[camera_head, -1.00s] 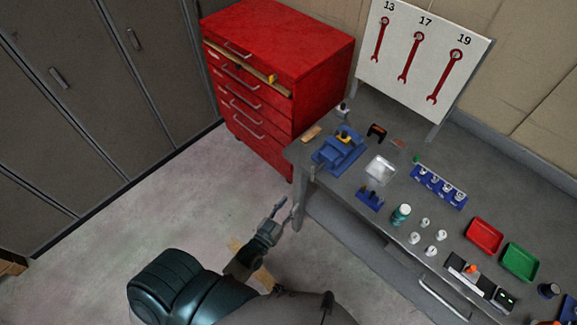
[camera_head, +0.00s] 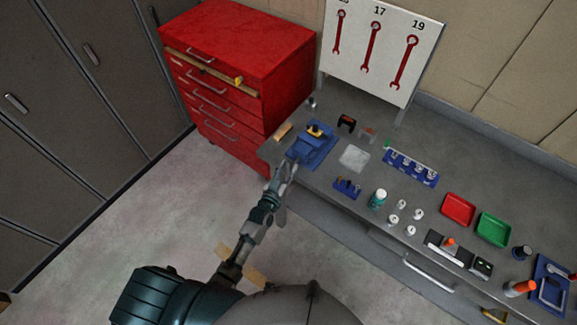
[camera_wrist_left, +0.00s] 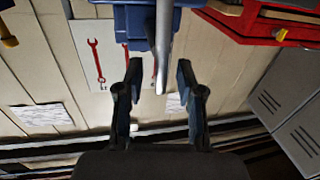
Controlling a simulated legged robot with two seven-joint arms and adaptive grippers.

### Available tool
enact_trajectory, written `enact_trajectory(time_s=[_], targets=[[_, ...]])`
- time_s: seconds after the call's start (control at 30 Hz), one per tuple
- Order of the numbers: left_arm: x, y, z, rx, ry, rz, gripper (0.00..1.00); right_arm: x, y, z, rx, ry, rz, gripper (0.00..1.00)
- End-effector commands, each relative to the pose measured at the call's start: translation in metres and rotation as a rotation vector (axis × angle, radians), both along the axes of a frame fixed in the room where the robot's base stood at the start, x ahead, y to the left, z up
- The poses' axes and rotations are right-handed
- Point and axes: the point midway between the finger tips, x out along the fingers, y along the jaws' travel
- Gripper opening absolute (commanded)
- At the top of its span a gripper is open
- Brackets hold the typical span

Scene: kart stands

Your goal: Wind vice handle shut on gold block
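The blue vice (camera_head: 321,150) sits at the left end of the grey workbench. A small gold block (camera_head: 315,130) is at its top. In the left wrist view the blue vice body (camera_wrist_left: 133,22) is at the top, and the silver vice handle (camera_wrist_left: 164,45) extends from it toward my fingers. My left gripper (camera_head: 286,170) is at the bench edge by the vice's near side. In the wrist view my left gripper (camera_wrist_left: 159,72) is open, its fingers either side of the handle's end with gaps showing. The gold block is not clear there. My right gripper is not in view.
A red drawer cabinet (camera_head: 240,45) stands just left of the bench (camera_head: 300,185). A blue holder (camera_head: 346,188), a clear block (camera_head: 354,158) and a green bottle (camera_head: 378,199) are right of the vice. Wrenches hang on a white board (camera_head: 345,70) behind.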

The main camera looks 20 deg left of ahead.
Motion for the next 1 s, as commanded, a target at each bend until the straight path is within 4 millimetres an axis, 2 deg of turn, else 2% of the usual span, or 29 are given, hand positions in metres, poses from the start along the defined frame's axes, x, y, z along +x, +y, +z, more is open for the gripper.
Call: enact_trajectory(time_s=[0.13,0.4,0.53,0.57,0.77,0.9,1.0], targets=[[0.009,-0.002,0.0,-0.001,-0.001,0.0,0.37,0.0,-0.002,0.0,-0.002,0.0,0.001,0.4],[0.01,-0.001,0.0,0.0,0.0,0.0,0.37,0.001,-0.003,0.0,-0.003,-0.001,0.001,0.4],[0.01,-0.001,0.0,0.0,0.0,0.0,0.05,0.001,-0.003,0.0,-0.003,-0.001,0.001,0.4],[0.01,-0.002,0.0,0.0,0.0,0.0,0.0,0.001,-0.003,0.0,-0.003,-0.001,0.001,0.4],[0.01,-0.001,0.0,-0.006,0.003,0.001,0.0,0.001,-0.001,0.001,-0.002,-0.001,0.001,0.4],[0.011,0.001,0.002,-0.082,0.032,0.0,0.0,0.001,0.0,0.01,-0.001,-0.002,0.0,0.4],[0.011,0.001,0.0,-0.099,0.037,-0.001,0.0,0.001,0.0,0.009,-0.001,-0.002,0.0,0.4]])
